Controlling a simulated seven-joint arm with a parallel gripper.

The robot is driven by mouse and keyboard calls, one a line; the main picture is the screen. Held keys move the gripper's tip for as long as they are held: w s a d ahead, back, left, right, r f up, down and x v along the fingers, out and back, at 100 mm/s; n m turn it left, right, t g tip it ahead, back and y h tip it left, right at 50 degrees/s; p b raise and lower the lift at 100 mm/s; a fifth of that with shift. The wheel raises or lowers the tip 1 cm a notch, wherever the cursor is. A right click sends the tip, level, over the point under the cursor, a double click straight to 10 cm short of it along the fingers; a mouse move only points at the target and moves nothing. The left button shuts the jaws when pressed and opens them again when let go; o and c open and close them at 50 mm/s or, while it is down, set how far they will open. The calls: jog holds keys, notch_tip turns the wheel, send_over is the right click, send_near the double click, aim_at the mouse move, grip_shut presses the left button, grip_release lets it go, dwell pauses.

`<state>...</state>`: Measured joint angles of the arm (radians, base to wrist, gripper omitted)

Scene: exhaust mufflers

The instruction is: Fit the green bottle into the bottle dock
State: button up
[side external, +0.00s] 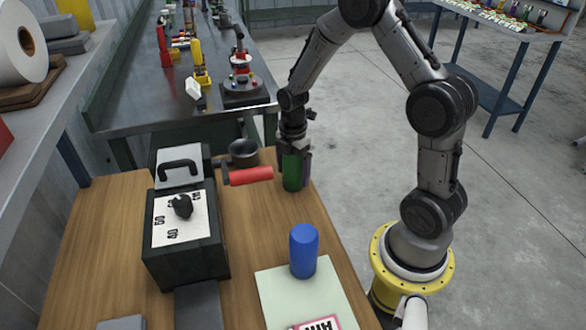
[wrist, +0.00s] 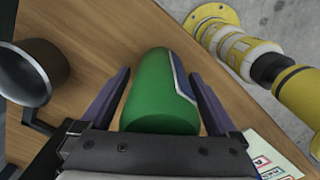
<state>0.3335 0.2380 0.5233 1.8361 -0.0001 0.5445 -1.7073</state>
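The green bottle (side external: 291,174) stands upright near the far right edge of the wooden table. It also shows in the wrist view (wrist: 158,98), with a blue and white patch on its side. My gripper (wrist: 159,73) is over it, with one purple finger on each side. Narrow gaps show between the fingers and the bottle, so the gripper looks open around it. In the side external view, my gripper (side external: 297,160) hides the bottle's top. I cannot make out which thing is the bottle dock.
A dark metal cup (side external: 244,153) and a red cylinder (side external: 250,176) are close left of the bottle. A black box (side external: 188,250) stands farther left. A blue cylinder (side external: 303,252) stands on a pale sheet (side external: 285,290) at the front.

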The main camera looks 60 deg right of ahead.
jog(key=c, duration=1.3)
jog(key=shift+r, duration=0.1)
